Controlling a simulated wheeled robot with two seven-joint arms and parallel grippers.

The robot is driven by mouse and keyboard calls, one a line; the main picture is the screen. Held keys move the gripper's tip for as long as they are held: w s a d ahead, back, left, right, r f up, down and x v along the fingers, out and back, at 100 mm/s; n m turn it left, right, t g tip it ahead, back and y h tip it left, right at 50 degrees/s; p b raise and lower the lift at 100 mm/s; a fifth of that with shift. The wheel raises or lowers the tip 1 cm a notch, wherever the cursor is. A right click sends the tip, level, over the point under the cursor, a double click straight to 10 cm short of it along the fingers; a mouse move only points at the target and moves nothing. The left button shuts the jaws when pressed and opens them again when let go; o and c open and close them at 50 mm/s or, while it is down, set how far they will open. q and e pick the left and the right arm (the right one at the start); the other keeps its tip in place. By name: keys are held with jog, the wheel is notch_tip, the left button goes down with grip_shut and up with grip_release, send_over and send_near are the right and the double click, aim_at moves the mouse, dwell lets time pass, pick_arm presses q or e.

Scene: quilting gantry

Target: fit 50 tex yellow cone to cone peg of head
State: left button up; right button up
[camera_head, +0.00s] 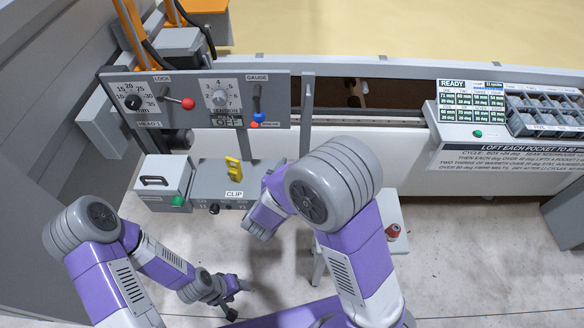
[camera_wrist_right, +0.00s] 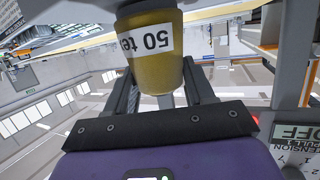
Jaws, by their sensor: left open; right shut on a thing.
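The yellow cone (camera_wrist_right: 156,72) has a white label reading "50 te" and shows in the right wrist view. It sits between the two fingers of my right gripper (camera_wrist_right: 163,90), which is shut on it. In the head view my right arm's wrist hides that gripper and the cone. The head's control panel (camera_head: 200,101) carries dials, levers and a "TENSION" display reading OFF. I cannot make out the cone peg in either view. My left gripper (camera_head: 229,296) is open and empty, low over the floor, away from the panel.
Below the panel are a grey box with a handle (camera_head: 163,178) and a "CLIP" plate with a yellow clip (camera_head: 233,171). A small stand with a red item (camera_head: 393,231) is right of my right arm. A console (camera_head: 507,112) stands far right. Open floor lies at the lower right.

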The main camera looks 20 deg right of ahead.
jog(key=shift+f, duration=0.2)
jog(key=o, duration=1.2)
jog(key=shift+r, duration=0.1)
jog(key=shift+c, duration=0.2)
jog(key=shift+s, duration=0.1)
jog(key=v, duration=0.7)
jog(key=shift+s, duration=0.15)
jog(key=shift+a+r, duration=0.1)
jog(key=shift+a, duration=0.1)
